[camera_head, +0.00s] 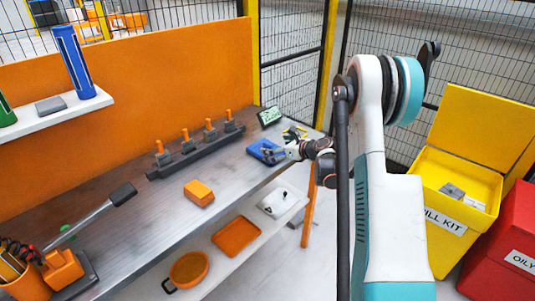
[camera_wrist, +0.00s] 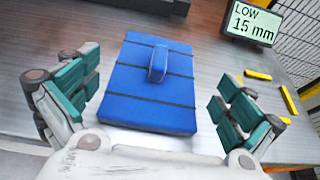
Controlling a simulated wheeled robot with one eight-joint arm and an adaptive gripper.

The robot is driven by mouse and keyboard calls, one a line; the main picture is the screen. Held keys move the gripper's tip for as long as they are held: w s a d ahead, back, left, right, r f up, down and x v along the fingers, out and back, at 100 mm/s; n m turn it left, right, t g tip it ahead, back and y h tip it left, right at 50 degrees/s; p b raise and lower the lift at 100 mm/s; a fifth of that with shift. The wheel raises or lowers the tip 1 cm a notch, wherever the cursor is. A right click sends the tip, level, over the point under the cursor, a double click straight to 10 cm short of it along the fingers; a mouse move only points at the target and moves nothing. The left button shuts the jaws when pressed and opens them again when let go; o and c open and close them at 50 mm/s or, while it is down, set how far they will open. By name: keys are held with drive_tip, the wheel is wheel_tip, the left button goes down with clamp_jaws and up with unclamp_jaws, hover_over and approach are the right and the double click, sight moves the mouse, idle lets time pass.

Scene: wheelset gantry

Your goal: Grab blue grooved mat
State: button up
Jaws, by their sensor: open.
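The blue grooved mat (camera_wrist: 140,101) lies flat on the grey bench top in the wrist view, with dark grooves across it and a raised blue grip (camera_wrist: 158,62) on top. In the head view the mat (camera_head: 264,153) is near the right end of the bench, partly hidden by my gripper (camera_head: 282,154). In the wrist view my gripper (camera_wrist: 158,108) is open, with one green-padded finger to the left of the mat and one to the right. Neither finger appears to touch the mat, and nothing is held.
A display reading "LOW 15 mm" (camera_wrist: 253,23) stands behind right of the mat. Several yellow pieces (camera_wrist: 258,75) lie to its right. A dark rail with orange-topped clamps (camera_head: 200,149) runs along the bench back. An orange block (camera_head: 199,193) sits farther left; bare bench surrounds it.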

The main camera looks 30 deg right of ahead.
sight(271, 147)
drive_tip(key=shift+b+x, duration=1.05)
drive_tip(key=shift+x, duration=1.65)
drive_tip(key=shift+s, duration=0.1)
drive_tip(key=c, duration=0.8)
